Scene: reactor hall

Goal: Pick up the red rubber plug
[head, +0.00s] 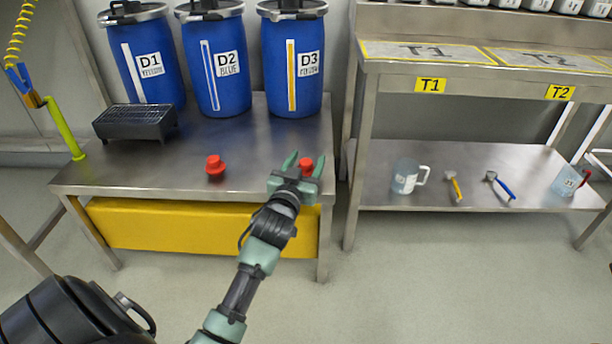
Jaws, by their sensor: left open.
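Two red plugs stand on the steel table (140,165) at the left. One red plug (215,166) is near the middle of the table's front part, clear of my arm. The other red plug (306,166) is near the table's right front corner. My left gripper (304,164) is open there, with its green fingers pointing away from me. That plug appears between the fingertips; its lower part is hidden by the gripper. I cannot tell whether the fingers touch it. My right gripper is not in view.
Blue drums D1 (168,90), D2 (208,100) and D3 (304,100) stand at the table's back. A black grated box (135,122) is at the left. A steel bench (480,85) at the right holds a jug (404,178) and tools on its lower shelf.

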